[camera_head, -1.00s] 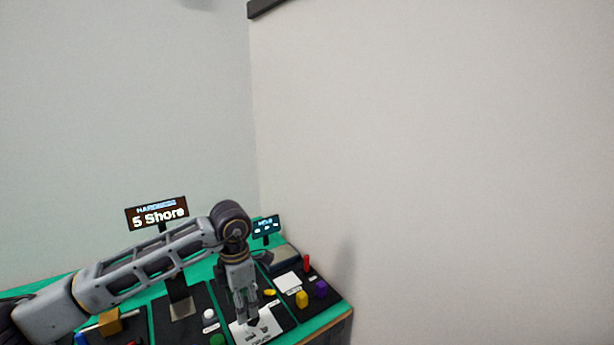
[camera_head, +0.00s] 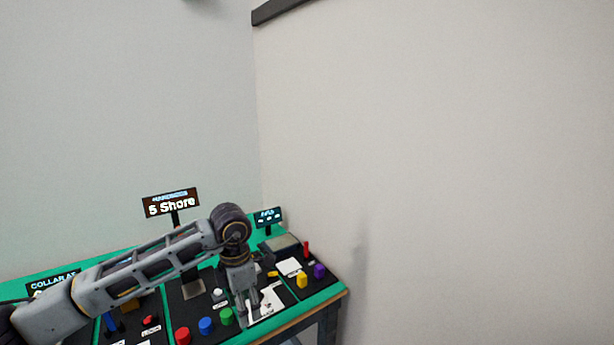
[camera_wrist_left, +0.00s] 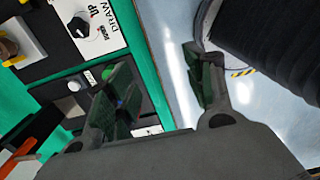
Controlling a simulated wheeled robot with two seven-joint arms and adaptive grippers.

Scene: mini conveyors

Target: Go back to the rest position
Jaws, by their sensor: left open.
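My left gripper (camera_head: 248,306) hangs fingers down over the front right part of the table in the head view, with my left arm reaching in from the left. In the left wrist view its two dark fingers (camera_wrist_left: 155,95) stand wide apart with nothing between them. One finger is over the table edge and the other over the floor. My right gripper is in neither view.
The green table (camera_head: 330,292) holds black mats with coloured pieces: red (camera_head: 182,336), blue (camera_head: 206,326), green (camera_head: 227,316), yellow (camera_head: 302,281) and purple (camera_head: 319,271). A sign (camera_head: 171,203) reads "5 Shore". A small screen (camera_head: 268,216) stands behind. Walls rise beyond; floor (camera_wrist_left: 180,85) shows beside the table.

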